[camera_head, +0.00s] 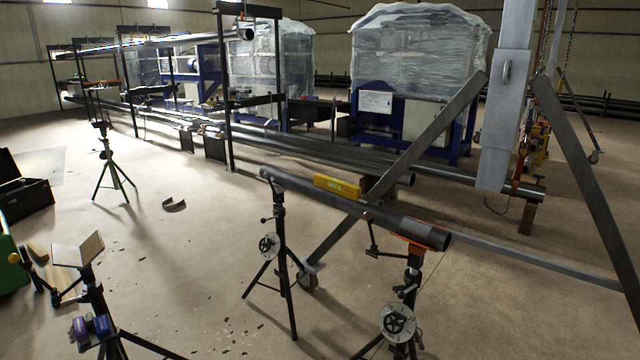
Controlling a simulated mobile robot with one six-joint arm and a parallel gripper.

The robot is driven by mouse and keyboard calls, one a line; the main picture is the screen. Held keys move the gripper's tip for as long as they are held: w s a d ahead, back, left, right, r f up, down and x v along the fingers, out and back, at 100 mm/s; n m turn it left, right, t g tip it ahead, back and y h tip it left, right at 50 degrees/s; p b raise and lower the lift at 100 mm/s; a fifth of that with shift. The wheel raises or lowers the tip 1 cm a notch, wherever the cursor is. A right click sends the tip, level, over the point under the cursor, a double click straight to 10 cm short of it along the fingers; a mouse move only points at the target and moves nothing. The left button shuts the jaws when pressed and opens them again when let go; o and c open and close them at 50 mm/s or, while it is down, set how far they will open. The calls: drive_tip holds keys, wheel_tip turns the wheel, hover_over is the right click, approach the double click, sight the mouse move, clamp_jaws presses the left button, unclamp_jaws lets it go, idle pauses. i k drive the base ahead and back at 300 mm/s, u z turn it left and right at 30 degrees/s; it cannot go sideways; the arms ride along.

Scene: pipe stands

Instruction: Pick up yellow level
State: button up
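The yellow level (337,186) is a small yellow block with dark markings. It lies along the top of a dark grey pipe (390,219) near the middle of the view. The pipe rests across two black tripod pipe stands, one near its left end (280,245) and one near its right open end (408,290). My gripper is not in this view, so its place relative to the level and its state do not show.
A steel A-frame with slanted legs (590,180) and a grey upright (507,110) stands just right of the pipe. Long pipes on racks (300,143) lie behind. Another tripod stand (88,290) is at front left. The floor (185,260) between is mostly open.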

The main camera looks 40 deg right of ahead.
sight(352, 191)
drive_tip(key=z, duration=0.05)
drive_tip(key=i, duration=0.25)
drive_tip(key=z, duration=0.05)
drive_tip(key=k, duration=0.2)
drive_tip(key=z, duration=1.85)
drive_tip(key=i, duration=0.45)
drive_tip(key=z, duration=0.15)
